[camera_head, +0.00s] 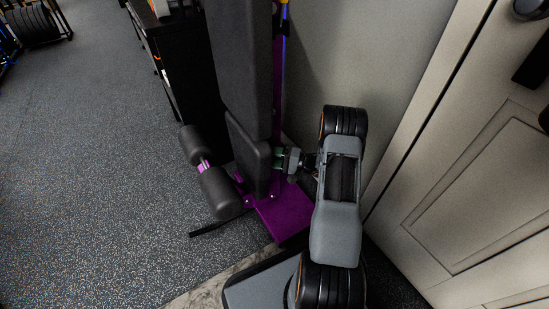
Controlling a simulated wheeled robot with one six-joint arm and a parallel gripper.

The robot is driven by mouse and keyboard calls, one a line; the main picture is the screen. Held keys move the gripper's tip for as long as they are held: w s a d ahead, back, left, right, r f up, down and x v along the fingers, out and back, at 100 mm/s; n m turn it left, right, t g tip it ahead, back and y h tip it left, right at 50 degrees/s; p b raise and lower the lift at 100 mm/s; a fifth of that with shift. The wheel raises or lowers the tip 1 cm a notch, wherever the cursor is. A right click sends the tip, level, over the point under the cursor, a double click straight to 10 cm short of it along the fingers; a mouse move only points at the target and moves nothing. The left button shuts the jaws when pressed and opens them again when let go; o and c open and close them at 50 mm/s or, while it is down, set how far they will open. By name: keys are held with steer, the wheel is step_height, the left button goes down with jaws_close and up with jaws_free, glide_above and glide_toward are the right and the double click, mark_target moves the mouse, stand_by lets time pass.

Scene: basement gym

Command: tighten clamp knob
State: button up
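A weight bench with black pads (240,60) and a purple frame (285,208) stands upright near the wall in the head view. My arm reaches in from the lower right. My gripper (281,159) is at the bench's right side, beside the lower black pad (250,155) and close to the purple upright. It is small and dark here, and I cannot tell whether its fingers are open or shut. I cannot make out a clamp knob for certain; the spot at the fingertips is small and partly hidden by the gripper.
Two dark foam rollers (217,190) stick out at the bench's lower left. A black cabinet (170,65) stands behind it. A grey wall (375,50) and a panelled white door (480,170) close off the right. Speckled floor (100,170) is free at left.

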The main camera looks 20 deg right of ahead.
steer(key=c, duration=0.6)
steer(key=shift+o, duration=0.2)
steer(key=shift+n+g+h+p, duration=0.3)
steer(key=shift+n+h+p, duration=0.25)
steer(key=shift+p, duration=0.65)
steer(key=o, duration=0.9)
steer(key=p+v, duration=0.4)
steer(key=v, duration=0.9)
steer(key=shift+s+d, duration=0.2)
steer(key=shift+d, duration=0.15)
